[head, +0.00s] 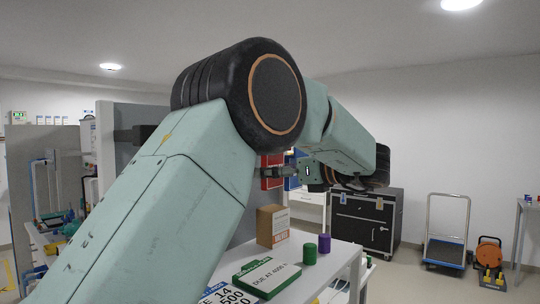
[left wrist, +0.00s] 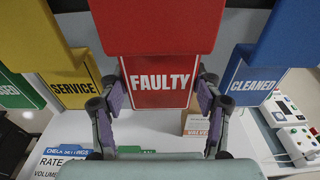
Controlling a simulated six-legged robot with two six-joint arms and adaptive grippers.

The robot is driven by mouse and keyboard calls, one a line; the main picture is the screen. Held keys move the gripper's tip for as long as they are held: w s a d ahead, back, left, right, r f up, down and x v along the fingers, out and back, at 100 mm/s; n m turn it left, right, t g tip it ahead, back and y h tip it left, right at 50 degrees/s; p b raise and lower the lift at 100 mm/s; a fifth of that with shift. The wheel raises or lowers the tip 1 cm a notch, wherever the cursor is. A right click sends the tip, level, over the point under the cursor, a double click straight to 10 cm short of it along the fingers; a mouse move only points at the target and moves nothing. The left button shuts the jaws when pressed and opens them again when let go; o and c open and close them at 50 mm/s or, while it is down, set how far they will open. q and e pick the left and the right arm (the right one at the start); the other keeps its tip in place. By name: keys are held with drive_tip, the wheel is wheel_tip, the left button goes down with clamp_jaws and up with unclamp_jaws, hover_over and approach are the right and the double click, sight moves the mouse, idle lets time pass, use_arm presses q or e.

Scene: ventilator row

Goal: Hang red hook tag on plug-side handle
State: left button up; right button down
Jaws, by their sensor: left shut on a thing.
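The red tag reading FAULTY (left wrist: 160,80) fills the top middle of the left wrist view, and its red upper part comes close to the camera. My left gripper (left wrist: 160,105) is shut on this tag, one purple-padded finger on each side. In the head view my left gripper (head: 288,168) is beyond my arm, at a small red patch (head: 271,172) that appears to be the tag. I cannot tell whether the tag still touches a support. I cannot make out a plug-side handle in either view. My right gripper is not in view.
A yellow SERVICE tag (left wrist: 72,85) and a blue CLEANED tag (left wrist: 254,80) flank the red one. A white table holds a cardboard box (head: 272,226), a green-edged sign (head: 267,274) and purple (head: 324,244) and green (head: 309,254) cylinders. A white socket unit (left wrist: 298,143) sits right.

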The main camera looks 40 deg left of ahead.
use_arm(q)
drive_tip(key=d+b, duration=0.3)
drive_tip(key=d, duration=0.4)
drive_tip(key=shift+w, duration=0.35)
idle(0.5)
drive_tip(key=shift+d, duration=0.1)
